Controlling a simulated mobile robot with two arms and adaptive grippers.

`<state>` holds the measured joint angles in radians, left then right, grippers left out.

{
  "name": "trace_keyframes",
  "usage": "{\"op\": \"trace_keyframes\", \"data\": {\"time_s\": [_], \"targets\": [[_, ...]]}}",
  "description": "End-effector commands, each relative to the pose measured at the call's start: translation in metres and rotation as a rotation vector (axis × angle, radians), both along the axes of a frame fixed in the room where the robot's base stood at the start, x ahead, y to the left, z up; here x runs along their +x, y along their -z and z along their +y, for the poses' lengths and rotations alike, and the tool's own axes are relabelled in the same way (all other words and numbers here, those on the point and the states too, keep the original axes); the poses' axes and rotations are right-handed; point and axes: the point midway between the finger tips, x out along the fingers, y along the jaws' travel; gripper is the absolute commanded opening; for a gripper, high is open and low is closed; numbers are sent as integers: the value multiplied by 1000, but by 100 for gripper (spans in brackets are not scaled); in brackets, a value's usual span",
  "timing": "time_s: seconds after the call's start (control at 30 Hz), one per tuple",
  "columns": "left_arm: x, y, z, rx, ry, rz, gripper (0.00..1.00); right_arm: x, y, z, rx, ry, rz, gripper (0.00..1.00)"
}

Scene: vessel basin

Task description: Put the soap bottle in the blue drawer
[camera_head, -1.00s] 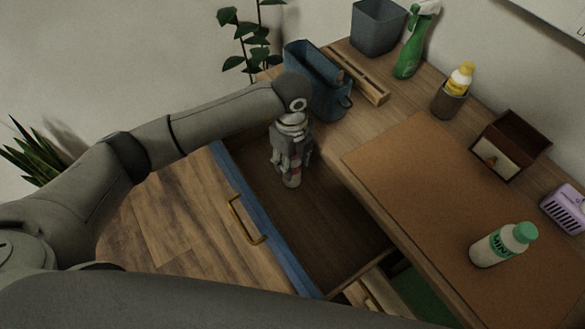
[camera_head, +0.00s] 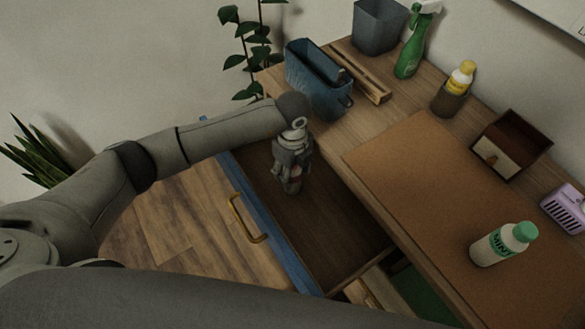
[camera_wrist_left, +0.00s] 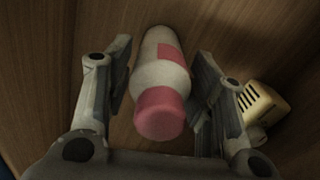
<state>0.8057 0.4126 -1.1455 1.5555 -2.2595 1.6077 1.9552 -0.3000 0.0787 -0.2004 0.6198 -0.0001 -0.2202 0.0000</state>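The blue drawer (camera_head: 262,222) is pulled open, with a blue front and a brass handle. A white bottle with a pink cap and pink label (camera_wrist_left: 160,85), seemingly the soap bottle, is at the drawer's inside; in the head view only a bit of it shows below the fingers. My left gripper (camera_head: 291,182) points down into the drawer's far part. In the wrist view its fingers stand either side of the bottle, with a gap visible at the left finger, so it looks open around it. Whether the bottle touches the drawer floor is unclear. My right gripper is out of view.
A yellowish slotted object (camera_wrist_left: 262,104) lies beside the right finger in the wrist view. The desk holds a blue bin (camera_head: 318,82), a green spray bottle (camera_head: 415,45), a mint-labelled bottle (camera_head: 500,245) and a wooden box (camera_head: 508,145). The drawer's near part is bare.

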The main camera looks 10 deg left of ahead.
Motion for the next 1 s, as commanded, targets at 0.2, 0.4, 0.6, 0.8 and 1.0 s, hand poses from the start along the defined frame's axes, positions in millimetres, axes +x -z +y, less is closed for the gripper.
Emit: {"op": "trace_keyframes", "data": {"time_s": [0.2,0.4,0.6,0.8,1.0], "targets": [[0,-2,0,0,0,0,50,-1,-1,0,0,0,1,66],[1,-23,-1,-3,1,-4,50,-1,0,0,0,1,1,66],[2,-66,-1,-2,2,-5,50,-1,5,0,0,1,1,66],[1,-103,0,-1,2,-3,50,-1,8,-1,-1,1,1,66],[0,-122,0,-1,0,-1,50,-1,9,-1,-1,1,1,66]]}}
